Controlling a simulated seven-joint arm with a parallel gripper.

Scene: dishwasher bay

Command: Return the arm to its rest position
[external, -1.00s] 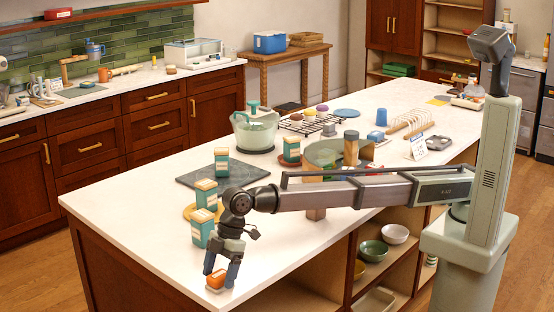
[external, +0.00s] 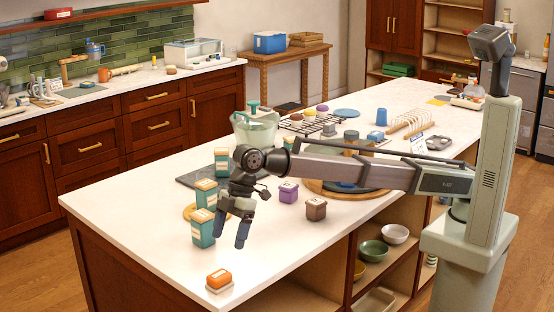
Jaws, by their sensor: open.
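My gripper (external: 243,234) hangs fingers down above the front part of the white island counter (external: 140,197). Its fingers are apart and hold nothing. My arm reaches in from the column at the right, across the counter. An orange block-like item (external: 219,279) sits on a pale base at the counter's near corner, below and left of the fingers and apart from them.
A purple canister (external: 288,191) and a brown one (external: 316,208) stand right of my gripper. The counter's front left is clear.

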